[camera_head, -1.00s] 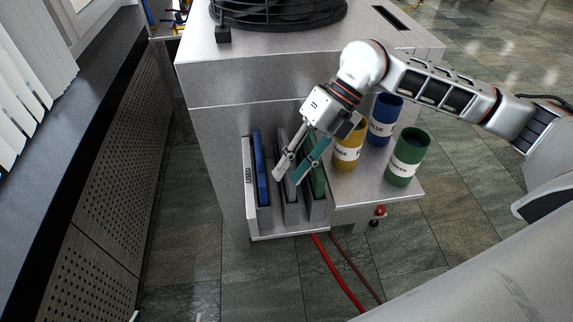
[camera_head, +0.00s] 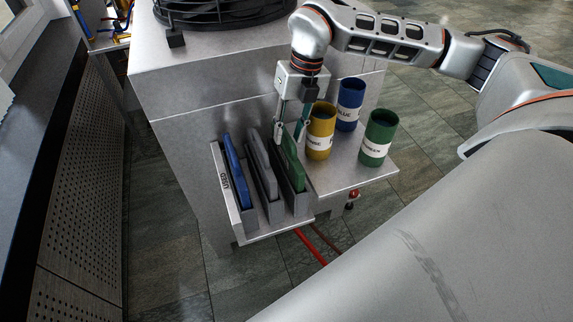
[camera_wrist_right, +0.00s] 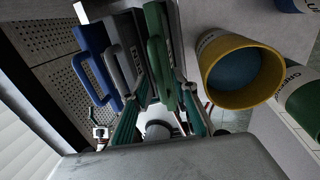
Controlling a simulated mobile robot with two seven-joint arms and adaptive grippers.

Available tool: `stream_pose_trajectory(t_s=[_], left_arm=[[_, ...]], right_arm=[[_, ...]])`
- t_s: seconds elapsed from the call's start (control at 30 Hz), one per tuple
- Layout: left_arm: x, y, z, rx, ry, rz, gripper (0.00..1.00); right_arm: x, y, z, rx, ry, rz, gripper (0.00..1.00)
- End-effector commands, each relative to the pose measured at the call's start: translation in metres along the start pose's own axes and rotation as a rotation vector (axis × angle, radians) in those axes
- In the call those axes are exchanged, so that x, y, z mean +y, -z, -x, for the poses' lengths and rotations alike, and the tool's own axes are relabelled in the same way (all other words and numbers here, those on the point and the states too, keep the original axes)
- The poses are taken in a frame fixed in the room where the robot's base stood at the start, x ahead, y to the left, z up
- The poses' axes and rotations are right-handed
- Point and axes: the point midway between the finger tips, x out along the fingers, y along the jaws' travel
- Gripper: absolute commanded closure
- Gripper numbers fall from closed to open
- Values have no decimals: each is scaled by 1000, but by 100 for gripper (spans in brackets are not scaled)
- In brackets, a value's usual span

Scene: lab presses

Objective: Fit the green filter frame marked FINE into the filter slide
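The green filter frame (camera_head: 292,163) stands upright in the rightmost slot of a grey rack (camera_head: 247,217) on the front of the grey machine. No FINE mark is readable on it. My right gripper (camera_head: 288,137) points down at the top of the green frame, its two fingers apart. In the right wrist view the green frame and its handle (camera_wrist_right: 158,65) lie ahead, roughly between the spread fingers (camera_wrist_right: 163,105); contact cannot be told. I cannot make out the filter slide. My left gripper is not in view.
A blue frame (camera_head: 236,172) and a grey frame (camera_head: 263,164) stand left of the green one; the rack's left side reads USED. Yellow (camera_head: 320,132), blue (camera_head: 350,105) and green (camera_head: 378,138) cups stand close by on the shelf (camera_head: 335,177). A black fan grille (camera_head: 225,8) tops the machine.

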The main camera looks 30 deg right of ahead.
Motion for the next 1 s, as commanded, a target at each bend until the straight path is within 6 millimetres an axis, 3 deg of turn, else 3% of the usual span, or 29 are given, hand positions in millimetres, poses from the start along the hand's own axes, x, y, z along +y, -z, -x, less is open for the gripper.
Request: stream_pose_trajectory(t_s=[0.13,0.4,0.5,0.53,1.0], left_arm=[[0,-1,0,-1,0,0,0],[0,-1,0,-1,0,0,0],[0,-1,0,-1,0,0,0],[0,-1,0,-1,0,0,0],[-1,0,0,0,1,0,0]], right_arm=[[0,0,-16,1,0,1,72],[0,0,-18,0,-1,1,72],[0,0,-17,0,-1,1,98],[0,0,-17,0,-1,1,100],[1,0,-12,-3,-2,2,100]])
